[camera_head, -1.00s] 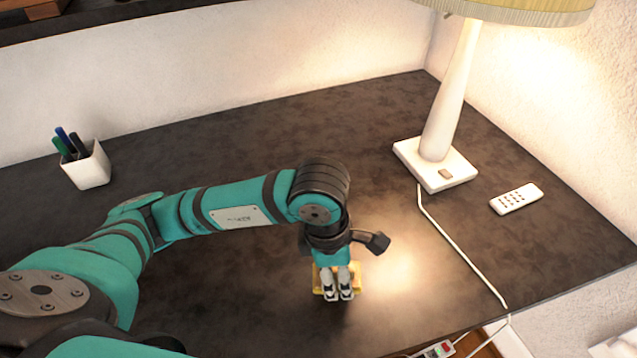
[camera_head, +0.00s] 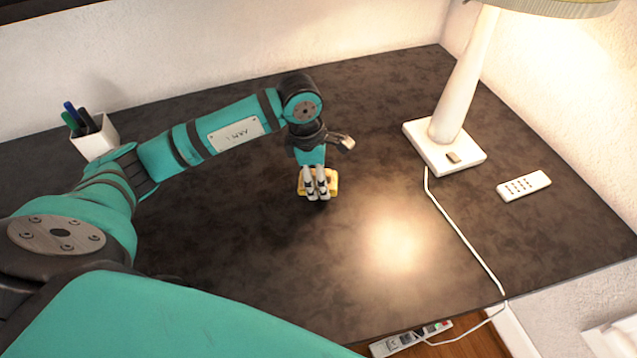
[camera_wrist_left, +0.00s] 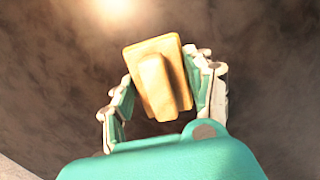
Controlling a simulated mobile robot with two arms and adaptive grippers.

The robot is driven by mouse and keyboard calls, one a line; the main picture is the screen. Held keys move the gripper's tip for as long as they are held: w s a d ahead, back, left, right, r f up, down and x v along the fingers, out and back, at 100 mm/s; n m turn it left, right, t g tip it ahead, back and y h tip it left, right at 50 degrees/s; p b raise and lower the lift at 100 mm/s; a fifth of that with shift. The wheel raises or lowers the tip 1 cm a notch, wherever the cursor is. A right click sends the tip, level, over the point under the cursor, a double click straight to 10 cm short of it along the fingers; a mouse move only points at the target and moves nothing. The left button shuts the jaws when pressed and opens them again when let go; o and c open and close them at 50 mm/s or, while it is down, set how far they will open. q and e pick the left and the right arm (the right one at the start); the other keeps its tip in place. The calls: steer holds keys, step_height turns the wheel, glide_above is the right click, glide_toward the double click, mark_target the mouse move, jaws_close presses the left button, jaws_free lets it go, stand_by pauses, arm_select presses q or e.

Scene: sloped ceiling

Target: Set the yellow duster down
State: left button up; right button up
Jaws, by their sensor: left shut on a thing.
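The yellow duster (camera_head: 332,184) is a small block with a raised grip along its top. My left gripper (camera_head: 316,186) is shut on it, over the dark desk (camera_head: 240,265). In the left wrist view the duster (camera_wrist_left: 152,62) sits between the two fingers of the left gripper (camera_wrist_left: 163,92), its raised grip between them. I cannot tell for sure whether the duster touches the desk or hangs just above it. My right gripper is not in view.
A white lamp (camera_head: 444,146) and a white remote (camera_head: 524,186) stand and lie to the right. A white pen cup (camera_head: 97,138) is at the back left. A cable (camera_head: 462,232) runs over the desk to a power strip (camera_head: 410,339). The desk middle is clear.

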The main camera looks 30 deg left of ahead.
arm_select(q)
step_height(320, 180, down, 3)
steer(key=shift+r+p, duration=0.1)
steer(key=shift+p, duration=0.35)
steer(key=shift+f, duration=0.6)
steer(key=o, duration=0.8)
steer(key=shift+r, duration=0.1)
steer(key=o, duration=0.3)
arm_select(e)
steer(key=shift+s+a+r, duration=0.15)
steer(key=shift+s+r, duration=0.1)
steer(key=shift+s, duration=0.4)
